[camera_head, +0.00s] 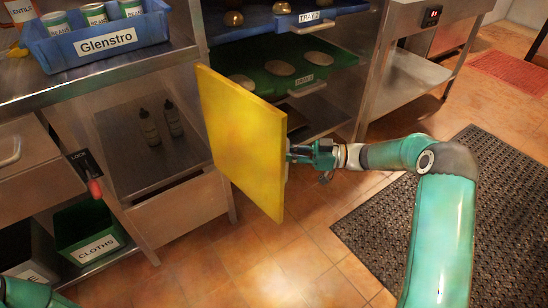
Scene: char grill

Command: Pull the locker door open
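The yellow locker door (240,138) stands swung out from the shelving, its broad face toward me and its thick edge on the right. My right gripper (298,154) is at the door's right edge, partly behind it. A small pale part, perhaps the handle, shows between door and gripper. The fingertips are hidden or too small to tell whether they are shut. Only a bit of my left arm shows at the bottom left corner; its gripper is out of view.
Behind the door are a blue tray (257,27) and a green tray (339,58). A blue bin of cans (107,40) stands on the left counter. A green cloths bin (93,250) sits below. A dark mat (498,176) lies at right; tiled floor in front is clear.

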